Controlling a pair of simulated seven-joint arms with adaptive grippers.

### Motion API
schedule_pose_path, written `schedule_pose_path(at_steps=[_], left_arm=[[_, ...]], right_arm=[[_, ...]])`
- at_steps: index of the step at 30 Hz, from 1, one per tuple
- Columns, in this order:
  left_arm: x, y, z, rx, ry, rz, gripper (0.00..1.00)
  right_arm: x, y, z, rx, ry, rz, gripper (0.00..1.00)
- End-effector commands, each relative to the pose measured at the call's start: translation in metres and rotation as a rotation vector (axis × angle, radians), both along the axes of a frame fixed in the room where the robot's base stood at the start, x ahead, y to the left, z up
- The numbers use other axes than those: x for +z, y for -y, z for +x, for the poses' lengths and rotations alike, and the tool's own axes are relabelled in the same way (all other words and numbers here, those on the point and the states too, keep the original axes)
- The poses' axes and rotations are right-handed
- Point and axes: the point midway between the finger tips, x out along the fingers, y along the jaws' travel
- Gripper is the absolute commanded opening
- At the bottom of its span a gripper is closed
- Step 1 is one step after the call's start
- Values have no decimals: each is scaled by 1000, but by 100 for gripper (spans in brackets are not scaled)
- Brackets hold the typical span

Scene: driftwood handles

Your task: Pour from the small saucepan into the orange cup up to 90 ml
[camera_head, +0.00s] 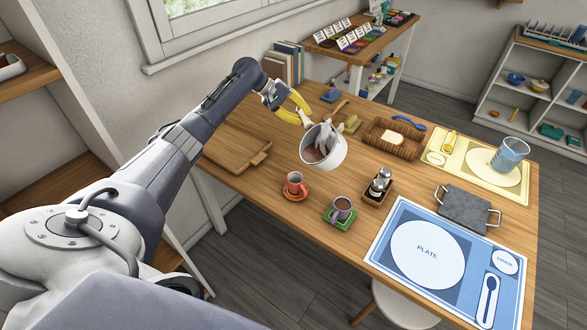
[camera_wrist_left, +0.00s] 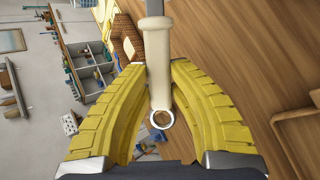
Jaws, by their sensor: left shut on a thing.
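The small saucepan (camera_head: 336,156) is white with brown liquid inside. It hangs in the air over the table, its opening facing the camera. Pale grey shapes show at its far inner side; I cannot tell what they are. My left gripper (camera_head: 302,114) has yellow fingers shut on the saucepan's handle. In the left wrist view the cream handle (camera_wrist_left: 157,60) with a ring end runs between the fingers. The orange cup (camera_head: 295,185) stands upright on an orange saucer, below and left of the saucepan, apart from it. Its contents are too small to tell. My right gripper is not in view.
A grey-purple mug (camera_head: 341,208) on a green coaster and a shaker caddy (camera_head: 379,185) stand right of the cup. A wooden board (camera_head: 232,150) lies left. A bread basket (camera_head: 393,137), grey tray (camera_head: 465,208), blue placemat (camera_head: 388,258) and blue tumbler (camera_head: 509,153) lie farther right.

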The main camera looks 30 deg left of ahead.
Motion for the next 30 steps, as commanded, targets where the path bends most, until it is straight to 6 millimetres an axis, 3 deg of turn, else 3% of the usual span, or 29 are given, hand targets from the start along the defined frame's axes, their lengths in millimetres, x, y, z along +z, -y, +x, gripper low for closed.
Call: schedule_pose_path(at_steps=[30], left_arm=[[6,6,2,-10,60,-62,0]], right_arm=[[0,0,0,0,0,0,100]])
